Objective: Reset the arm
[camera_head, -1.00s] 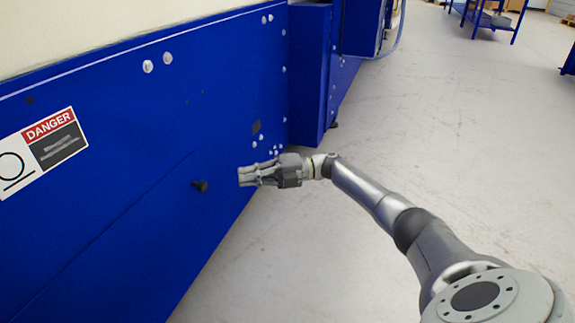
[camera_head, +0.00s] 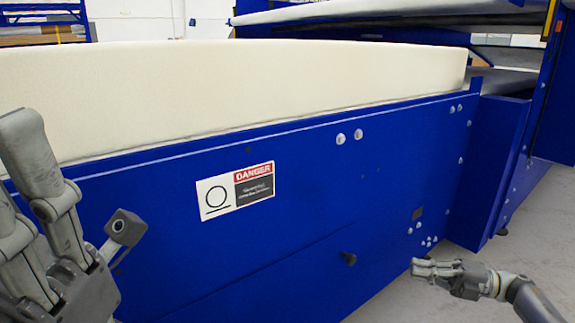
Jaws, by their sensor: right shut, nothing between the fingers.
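My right gripper (camera_head: 416,266) is small at the lower right of the head view. Its fingers point left toward the blue machine side panel (camera_head: 300,225), and they are shut with nothing between them. I cannot tell whether they touch the panel. My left gripper (camera_head: 22,165) is large and close at the left edge, with its grey fingers pointing up. Part of it is cut off by the frame, so its opening is unclear.
A long cream foam block (camera_head: 250,85) lies on top of the blue machine. A blue upright box (camera_head: 500,165) stands at the right. Bare floor (camera_head: 555,220) shows at the lower right.

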